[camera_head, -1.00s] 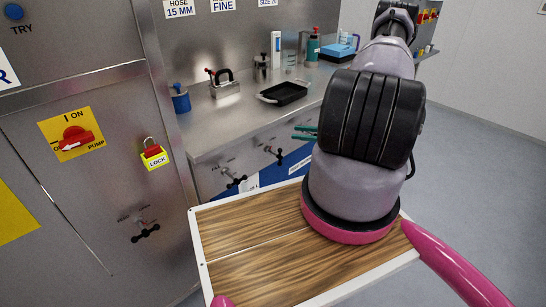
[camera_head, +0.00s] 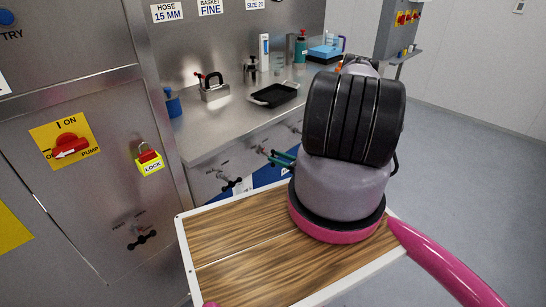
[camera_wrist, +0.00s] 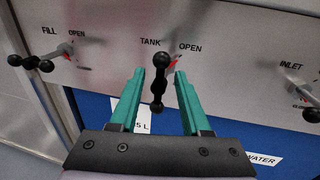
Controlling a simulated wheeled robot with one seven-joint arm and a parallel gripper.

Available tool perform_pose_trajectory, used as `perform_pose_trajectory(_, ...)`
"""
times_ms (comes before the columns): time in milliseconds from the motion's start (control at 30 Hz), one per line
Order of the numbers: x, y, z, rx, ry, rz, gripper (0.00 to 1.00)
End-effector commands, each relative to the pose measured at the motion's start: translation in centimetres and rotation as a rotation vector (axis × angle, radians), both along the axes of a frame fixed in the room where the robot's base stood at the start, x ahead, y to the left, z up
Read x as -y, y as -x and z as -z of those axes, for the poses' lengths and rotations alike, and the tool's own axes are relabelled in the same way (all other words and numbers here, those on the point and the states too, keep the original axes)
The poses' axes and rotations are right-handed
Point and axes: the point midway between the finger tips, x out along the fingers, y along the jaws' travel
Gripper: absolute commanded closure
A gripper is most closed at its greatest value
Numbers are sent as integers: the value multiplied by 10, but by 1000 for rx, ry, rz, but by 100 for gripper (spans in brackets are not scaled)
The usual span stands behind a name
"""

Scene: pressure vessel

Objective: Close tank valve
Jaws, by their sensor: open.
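The tank valve (camera_wrist: 158,88) is a black handle with ball ends on the steel panel, under the label "TANK" in the wrist view. It stands roughly upright in the picture, with a red mark beside it near the word "OPEN". My gripper (camera_wrist: 160,73) is open, with one green finger on each side of the handle. I cannot tell whether either finger touches it. In the head view my gripper (camera_head: 278,160) is at the cabinet front below the counter, and the tank valve is mostly hidden there.
The fill valve (camera_wrist: 32,62) is to the left and the inlet valve (camera_wrist: 300,95) to the right. A blue panel (camera_wrist: 240,135) lies below. The steel counter (camera_head: 215,125) carries a black tray (camera_head: 274,94) and several other items above the valves.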

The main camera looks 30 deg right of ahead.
Motion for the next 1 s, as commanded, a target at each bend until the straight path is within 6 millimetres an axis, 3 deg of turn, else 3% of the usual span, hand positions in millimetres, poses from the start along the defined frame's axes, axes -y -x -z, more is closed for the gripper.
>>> perform_pose_trajectory(200,-10,-18,0,0,1,-1,53)
perform_pose_trajectory(500,-11,-20,0,-1,1,0,53)
perform_pose_trajectory(533,-11,-20,0,0,1,0,60)
perform_pose_trajectory(633,-11,-19,0,0,1,0,99)
perform_pose_trajectory(1000,-11,-19,0,-8,-22,0,100)
